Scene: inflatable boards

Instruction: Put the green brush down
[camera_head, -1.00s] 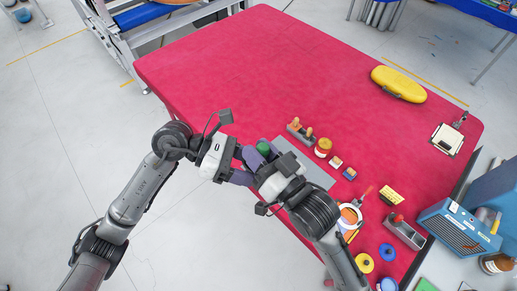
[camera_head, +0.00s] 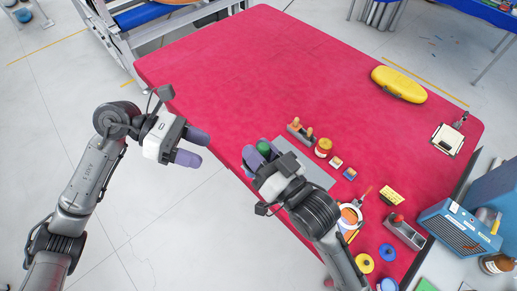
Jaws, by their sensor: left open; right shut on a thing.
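The green brush (camera_head: 263,147) shows as a small green part between the fingers of my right gripper (camera_head: 259,153). The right gripper is shut on it near the table's front edge, beside a grey mat (camera_head: 318,175). Most of the brush is hidden by the gripper, and I cannot tell whether it touches the table. My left gripper (camera_head: 194,147) is open and empty, over the floor off the table's left front edge, with its purple fingers apart.
The red table (camera_head: 270,70) is clear across its left and middle. A wooden-handled tool holder (camera_head: 298,131), a jar (camera_head: 323,147), small blocks (camera_head: 349,173), a white-rimmed bowl (camera_head: 349,217) and a grey tray (camera_head: 403,231) stand to the right. A yellow case (camera_head: 398,84) lies at the back right.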

